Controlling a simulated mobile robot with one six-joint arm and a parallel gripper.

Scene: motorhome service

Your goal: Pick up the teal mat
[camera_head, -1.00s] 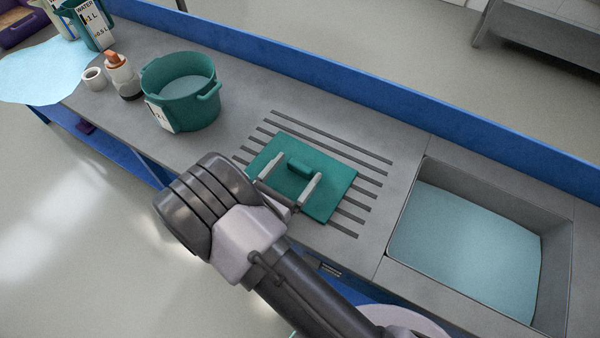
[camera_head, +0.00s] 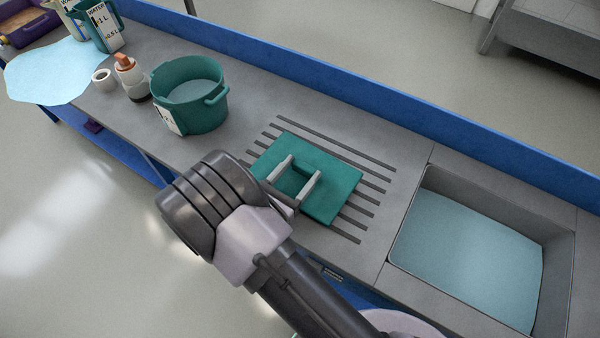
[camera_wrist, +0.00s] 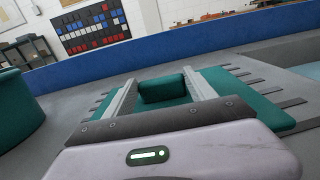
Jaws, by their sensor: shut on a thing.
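The teal mat (camera_head: 335,195) is a flat rectangle with a raised block grip on top. It lies over the grooved part of the grey counter, level as far as I can see; I cannot tell any gap beneath it. My gripper (camera_head: 304,166) reaches over it from the front, with its two pale fingers on either side of the raised grip. In the wrist view the grip (camera_wrist: 163,89) sits between the fingers near their tips, and the mat (camera_wrist: 240,95) spreads out to the right. My gripper is shut on the mat's grip, which the fingers partly hide.
A teal pot (camera_head: 190,108) stands left of the mat. A bottle (camera_head: 131,80), a small white cup (camera_head: 104,80) and jugs (camera_head: 97,25) are farther left. A sink (camera_head: 470,255) with a light blue bottom lies to the right. A blue rail (camera_head: 350,95) runs behind the counter.

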